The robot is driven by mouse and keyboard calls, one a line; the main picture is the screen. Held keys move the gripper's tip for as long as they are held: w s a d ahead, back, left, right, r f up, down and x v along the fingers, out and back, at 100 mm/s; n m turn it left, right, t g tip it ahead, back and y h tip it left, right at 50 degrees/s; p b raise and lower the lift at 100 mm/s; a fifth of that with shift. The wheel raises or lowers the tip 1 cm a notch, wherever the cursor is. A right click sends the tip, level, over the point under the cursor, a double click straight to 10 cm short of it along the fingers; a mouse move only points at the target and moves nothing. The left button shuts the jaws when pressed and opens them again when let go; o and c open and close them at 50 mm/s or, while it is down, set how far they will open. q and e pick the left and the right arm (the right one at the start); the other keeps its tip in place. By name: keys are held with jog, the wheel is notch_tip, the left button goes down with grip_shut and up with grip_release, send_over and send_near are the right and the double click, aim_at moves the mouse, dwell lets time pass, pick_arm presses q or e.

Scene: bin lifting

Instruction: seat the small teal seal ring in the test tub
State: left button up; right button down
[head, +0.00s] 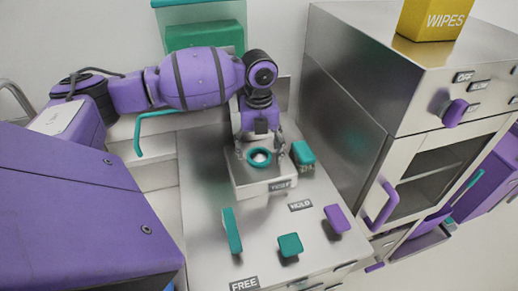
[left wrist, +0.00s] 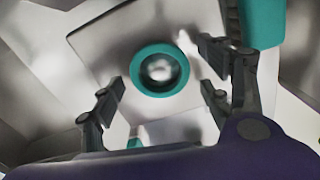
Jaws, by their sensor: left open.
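The test tub (head: 262,187) is a pale square tub with a TEST label on its front, standing on the metal counter. The small teal seal ring (head: 259,157) lies at the tub's top, around its round opening. In the left wrist view the ring (left wrist: 160,69) lies flat and looks whole, with a bright centre. My left gripper (head: 259,150) points down over the tub. Whether the ring is fully seated I cannot tell. My right gripper is not in view.
A teal block (head: 302,153) stands close to the tub's right. Teal pieces (head: 232,230) and (head: 290,245) and a purple block (head: 337,219) stand nearer the front, by HOLD and FREE labels. A steel oven (head: 400,120) bounds the right side. Bare counter lies at front left.

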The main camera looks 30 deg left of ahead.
pick_arm(q)
notch_tip(320, 180, up, 12)
dwell(0.6)
